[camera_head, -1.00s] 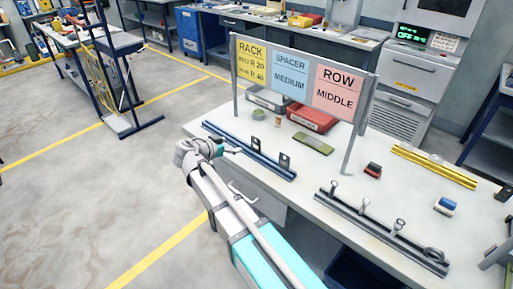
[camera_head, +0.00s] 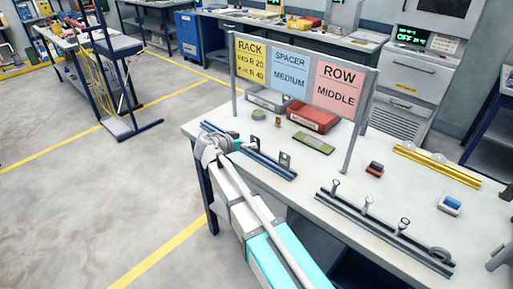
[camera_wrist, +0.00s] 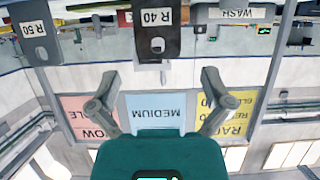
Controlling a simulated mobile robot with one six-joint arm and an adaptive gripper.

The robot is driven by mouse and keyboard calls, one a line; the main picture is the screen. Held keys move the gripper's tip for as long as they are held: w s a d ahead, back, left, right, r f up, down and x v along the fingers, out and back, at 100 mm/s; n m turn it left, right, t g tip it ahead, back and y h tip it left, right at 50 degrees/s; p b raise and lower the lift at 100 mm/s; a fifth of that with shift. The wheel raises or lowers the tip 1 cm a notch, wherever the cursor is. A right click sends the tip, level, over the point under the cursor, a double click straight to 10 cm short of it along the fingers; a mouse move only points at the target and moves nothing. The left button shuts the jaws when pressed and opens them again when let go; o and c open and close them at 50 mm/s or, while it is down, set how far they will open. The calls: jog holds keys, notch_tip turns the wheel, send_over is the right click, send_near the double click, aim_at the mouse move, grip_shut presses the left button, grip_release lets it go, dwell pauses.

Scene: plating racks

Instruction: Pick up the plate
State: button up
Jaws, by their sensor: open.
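Two dark plates stand upright on the blue rail (camera_head: 268,165) near the bench's left edge in the head view. The nearer one to my gripper (camera_head: 240,146) is a dark plate (camera_head: 256,144); the other plate (camera_head: 285,160) stands further right. In the wrist view, which is upside down, a plate marked R 40 (camera_wrist: 158,38) with a hole is ahead between my open fingers (camera_wrist: 158,80), apart from them. A plate marked R 50 (camera_wrist: 36,32) is to its left. My gripper is empty.
A sign (camera_head: 300,75) on posts reads RACK, SPACER MEDIUM and ROW MIDDLE. A red bin (camera_head: 313,118), a green pad (camera_head: 314,144), a dark rail with pegs (camera_head: 385,232) and a yellow rail (camera_head: 437,166) are on the white bench.

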jog(key=shift+b+x, duration=0.9)
jog(key=shift+x, duration=1.7)
jog(key=shift+d+r, duration=0.1)
jog(key=shift+d, duration=0.05)
jog(key=c, duration=1.2)
jog(key=shift+r, duration=0.1)
